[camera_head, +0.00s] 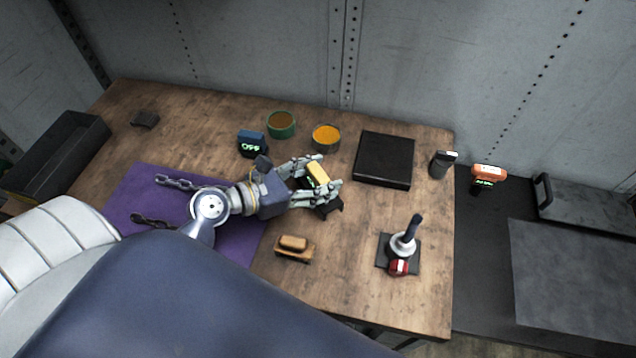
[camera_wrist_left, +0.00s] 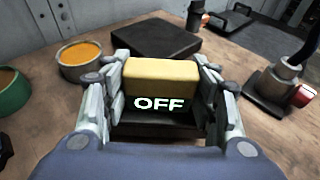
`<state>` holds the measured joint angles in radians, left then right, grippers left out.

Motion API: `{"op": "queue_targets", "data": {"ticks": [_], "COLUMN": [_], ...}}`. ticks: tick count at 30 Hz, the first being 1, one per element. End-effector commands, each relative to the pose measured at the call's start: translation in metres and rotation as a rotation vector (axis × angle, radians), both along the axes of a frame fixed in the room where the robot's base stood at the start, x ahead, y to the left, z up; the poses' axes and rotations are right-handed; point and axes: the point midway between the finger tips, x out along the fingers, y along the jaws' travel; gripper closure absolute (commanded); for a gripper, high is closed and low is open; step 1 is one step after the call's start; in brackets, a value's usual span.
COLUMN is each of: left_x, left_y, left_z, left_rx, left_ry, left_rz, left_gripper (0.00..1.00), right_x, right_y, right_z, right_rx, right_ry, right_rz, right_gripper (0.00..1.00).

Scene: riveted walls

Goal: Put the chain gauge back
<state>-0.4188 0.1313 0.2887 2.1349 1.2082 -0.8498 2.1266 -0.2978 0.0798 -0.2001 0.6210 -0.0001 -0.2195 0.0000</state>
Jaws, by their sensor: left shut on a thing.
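My left gripper (camera_head: 322,178) is shut on a yellow block-shaped gauge (camera_head: 318,175), over the wooden table. In the left wrist view the gauge (camera_wrist_left: 160,80) sits upright between the two fingers (camera_wrist_left: 162,98), and its face reads "OFF" in glowing letters. A small black holder (camera_head: 331,209) shows just below the gauge; I cannot tell whether the gauge rests in it or is above it. A chain (camera_head: 175,181) lies on the purple mat (camera_head: 130,190), partly hidden by my left arm. My right gripper is not in view.
A blue gauge (camera_head: 251,144) reading "OFF", a green tin (camera_head: 281,125) and an orange-filled tin (camera_head: 326,137) stand behind. A black tray (camera_head: 385,160), a joystick-like tool (camera_head: 405,243) and a wooden brush (camera_head: 293,245) are nearby. An orange gauge (camera_head: 488,172) is beyond the table's right edge.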

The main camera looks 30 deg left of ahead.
Motion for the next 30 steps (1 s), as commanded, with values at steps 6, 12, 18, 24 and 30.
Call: {"op": "queue_targets", "data": {"ticks": [6, 12, 18, 24, 30], "left_x": [0.001, 0.001, 0.0, 0.0, 0.0], "left_y": [0.0, 0.0, 0.0, 0.0, 0.0], "left_z": [-0.016, -0.016, -0.021, -0.02, -0.019], "left_rx": [-0.003, -0.002, -0.001, -0.001, 0.0], "left_ry": [-0.005, -0.006, 0.0, -0.001, -0.001], "left_rz": [0.002, 0.001, 0.0, 0.0, 0.0], "left_gripper": [0.93, 0.93, 0.3, 0.26, 0.26], "right_x": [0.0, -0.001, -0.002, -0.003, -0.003], "right_y": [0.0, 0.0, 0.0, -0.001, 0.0], "right_z": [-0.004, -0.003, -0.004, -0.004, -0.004], "right_rx": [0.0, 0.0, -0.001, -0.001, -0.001], "right_ry": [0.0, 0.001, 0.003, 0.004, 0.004], "right_rz": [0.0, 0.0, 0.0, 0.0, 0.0], "right_gripper": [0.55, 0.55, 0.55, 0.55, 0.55]}}
